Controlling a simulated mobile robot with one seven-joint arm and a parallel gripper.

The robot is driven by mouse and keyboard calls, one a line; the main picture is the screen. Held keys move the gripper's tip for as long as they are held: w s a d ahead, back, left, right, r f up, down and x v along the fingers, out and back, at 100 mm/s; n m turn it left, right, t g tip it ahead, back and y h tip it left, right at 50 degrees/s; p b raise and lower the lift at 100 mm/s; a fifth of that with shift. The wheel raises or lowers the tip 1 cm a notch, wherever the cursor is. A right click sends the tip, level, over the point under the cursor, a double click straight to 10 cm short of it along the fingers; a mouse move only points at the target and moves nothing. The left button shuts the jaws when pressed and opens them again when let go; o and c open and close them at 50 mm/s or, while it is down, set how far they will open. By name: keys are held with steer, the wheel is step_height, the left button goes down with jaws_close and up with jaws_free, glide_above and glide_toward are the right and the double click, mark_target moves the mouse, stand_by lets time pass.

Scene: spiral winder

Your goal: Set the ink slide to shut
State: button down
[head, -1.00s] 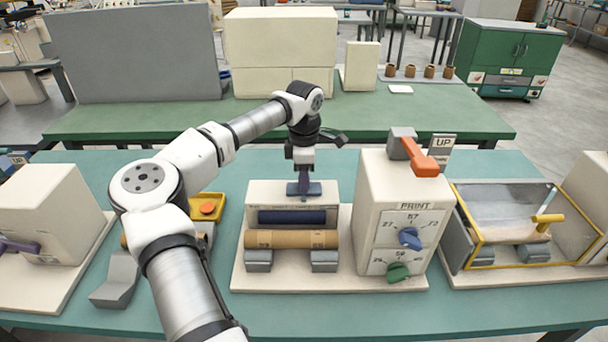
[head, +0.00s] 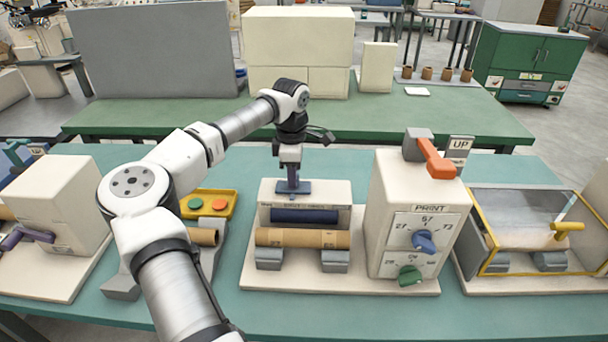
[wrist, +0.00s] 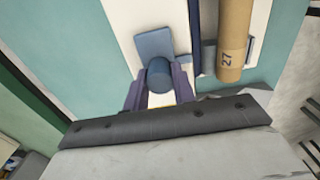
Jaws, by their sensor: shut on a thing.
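The ink slide (head: 282,188) is a blue-grey plate with a round knob on the top edge of the cream housing (head: 342,196), above the dark blue roller. It sits left of the housing's middle. My gripper (head: 292,177) reaches down from above and is shut on the slide's knob. In the wrist view the blue knob (wrist: 159,72) stands between my gripper's purple fingers (wrist: 158,92), with the flat plate (wrist: 153,42) beyond it. Lettering on the housing below the slide is too small to read.
A brown tube (head: 303,238) marked 27 lies in front of the housing on grey rests. To the right stands the PRINT box (head: 391,255) with blue and green knobs and an orange lever (head: 434,158). A yellow tray (head: 222,201) with green and orange discs lies left.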

steer(key=shift+a, duration=0.25)
steer(key=c, duration=1.1)
jaws_free()
steer(key=shift+a, duration=0.1)
steer(key=shift+c, duration=0.2)
step_height(320, 180, up, 14)
steer(key=b, duration=0.2)
steer(key=shift+b, duration=0.4)
steer(key=shift+f, duration=0.1)
